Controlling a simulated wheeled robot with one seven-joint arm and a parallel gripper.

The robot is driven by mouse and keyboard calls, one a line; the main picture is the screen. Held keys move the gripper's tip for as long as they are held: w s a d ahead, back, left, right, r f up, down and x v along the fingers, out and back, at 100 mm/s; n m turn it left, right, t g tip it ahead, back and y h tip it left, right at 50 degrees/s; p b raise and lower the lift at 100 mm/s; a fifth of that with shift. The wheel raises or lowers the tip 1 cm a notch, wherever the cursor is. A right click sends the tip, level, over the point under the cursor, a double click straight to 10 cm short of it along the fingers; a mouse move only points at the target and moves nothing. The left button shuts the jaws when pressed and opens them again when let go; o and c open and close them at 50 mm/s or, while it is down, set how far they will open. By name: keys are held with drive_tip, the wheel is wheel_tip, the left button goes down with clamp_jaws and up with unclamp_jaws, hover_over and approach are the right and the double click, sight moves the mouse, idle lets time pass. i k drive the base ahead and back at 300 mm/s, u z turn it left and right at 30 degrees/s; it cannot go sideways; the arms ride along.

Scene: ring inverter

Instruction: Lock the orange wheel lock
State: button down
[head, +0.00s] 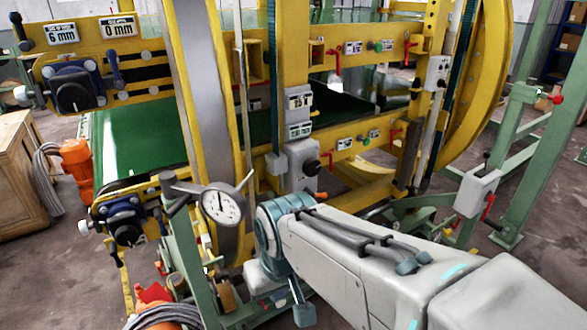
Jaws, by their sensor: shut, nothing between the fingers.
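I cannot clearly identify the orange wheel lock. A small dull orange piece (228,295) sits low on the green frame, just left of my arm, but I cannot tell if it is the lock. A brighter red-orange part (153,294) is at the lower left, partly cut by other parts. My arm reaches in from the lower right, and its blue joint is in front of the machine's lower middle. My gripper is not visible; the far end of my arm is hidden behind its own links or out of frame.
The yellow ring inverter (197,90) with its green belt (135,145) fills the view. A round dial gauge (222,205) stands on the green frame near my arm. An orange motor-like part (76,162) and a wooden crate (22,170) are at left. Green posts stand at right.

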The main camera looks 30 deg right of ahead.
sight(324, 196)
drive_tip(key=z, duration=0.65)
drive_tip(key=i, duration=0.8)
drive_tip(key=z, duration=0.85)
